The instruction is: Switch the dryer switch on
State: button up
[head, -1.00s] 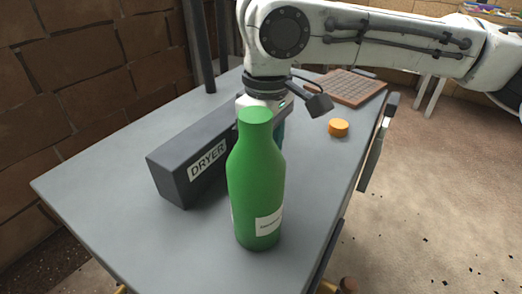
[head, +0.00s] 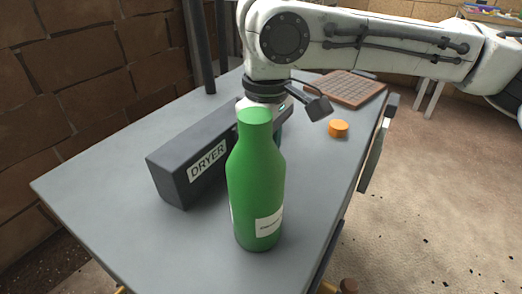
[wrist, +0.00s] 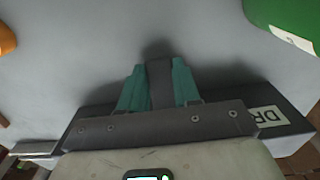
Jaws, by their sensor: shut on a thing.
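The dryer (head: 190,170) is a long dark grey box with a white DRYER label, lying on the grey table. In the wrist view its body (wrist: 275,92) runs behind my gripper, with part of the label at the right. My gripper (wrist: 159,66) has teal fingers, shut on a dark grey upright piece (wrist: 160,88), which looks like the dryer switch. In the head view the fingers and that piece are mostly hidden behind a green bottle (head: 256,185). I cannot tell the switch's on or off position.
The green bottle stands upright in front of the dryer, close to it; it also shows in the wrist view (wrist: 285,20). An orange disc (head: 338,128) and a brown gridded board (head: 348,88) lie farther back. The front left of the table (head: 110,200) is clear.

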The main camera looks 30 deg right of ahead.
jog(key=shift+r, duration=0.15)
jog(key=shift+r+p, duration=0.35)
jog(key=shift+p, duration=0.15)
jog(key=shift+r+p, duration=2.25)
jog(key=shift+p, duration=0.35)
jog(key=o, duration=0.8)
jog(key=shift+c, duration=0.2)
notch_tip(320, 180, up, 4)
jog(key=p, duration=0.5)
